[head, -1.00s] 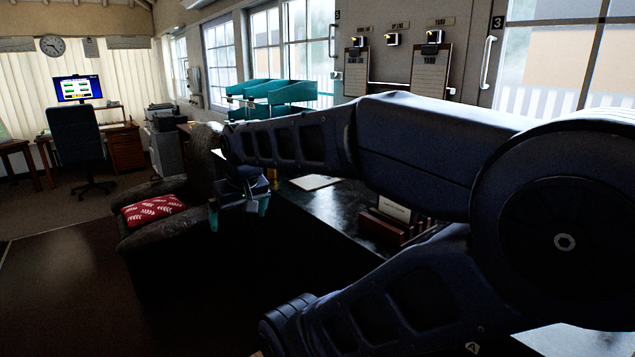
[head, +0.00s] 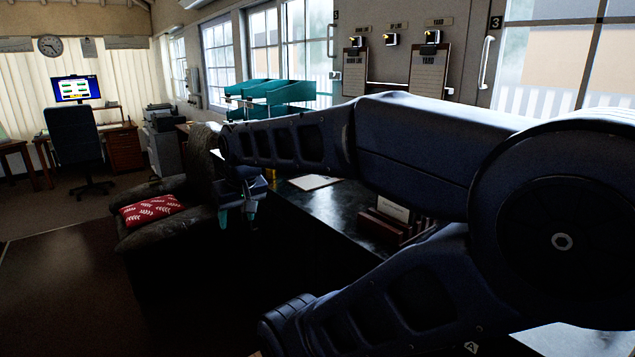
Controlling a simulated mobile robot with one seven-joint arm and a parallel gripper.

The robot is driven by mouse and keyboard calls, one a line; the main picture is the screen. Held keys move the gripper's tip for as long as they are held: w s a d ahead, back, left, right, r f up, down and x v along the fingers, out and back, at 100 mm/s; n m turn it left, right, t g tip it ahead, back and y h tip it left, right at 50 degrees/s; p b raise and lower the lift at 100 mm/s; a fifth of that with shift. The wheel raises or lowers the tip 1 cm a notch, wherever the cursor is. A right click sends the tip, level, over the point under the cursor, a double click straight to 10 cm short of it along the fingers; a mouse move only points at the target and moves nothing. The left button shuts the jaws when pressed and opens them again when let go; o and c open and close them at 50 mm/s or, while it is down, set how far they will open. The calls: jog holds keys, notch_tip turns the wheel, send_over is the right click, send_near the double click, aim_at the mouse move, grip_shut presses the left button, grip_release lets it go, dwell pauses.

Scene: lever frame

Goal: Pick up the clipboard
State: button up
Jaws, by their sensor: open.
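A clipboard (head: 429,75) labelled YARD hangs upright from a hook on the wall panel. A second clipboard (head: 355,72) hangs to its left, beyond my arm. A pale flat sheet or board (head: 315,182) lies on the dark desk; I cannot tell whether it is a clipboard. My gripper (head: 238,217) is open and points down, with teal fingertips. It is to the left of the desk, in front of the armchair, and appears empty. My arm crosses the right half of the view and hides part of the desk and the wall below the hanging clipboards.
The dark desk (head: 338,208) carries a card holder (head: 393,210) and teal letter trays (head: 270,92). A dark armchair (head: 165,235) with a red cushion (head: 148,209) stands left of the desk. An office chair (head: 75,145) is farther back. Floor is open at the left.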

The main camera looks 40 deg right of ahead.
jog(key=w+d+r+g, duration=0.1)
jog(key=w+d+r, duration=0.35)
jog(key=w, duration=0.35)
jog(key=w+d+r, duration=0.4)
jog(key=w+r, duration=0.1)
jog(key=w, duration=0.3)
jog(key=g, duration=0.4)
send_over(319, 178)
jog(key=d, duration=0.6)
notch_tip(319, 178, down, 13)
jog(key=shift+s+f, duration=0.2)
jog(key=shift+f, duration=2.35)
jog(key=shift+s+f, duration=0.2)
jog(key=shift+f, duration=2.35)
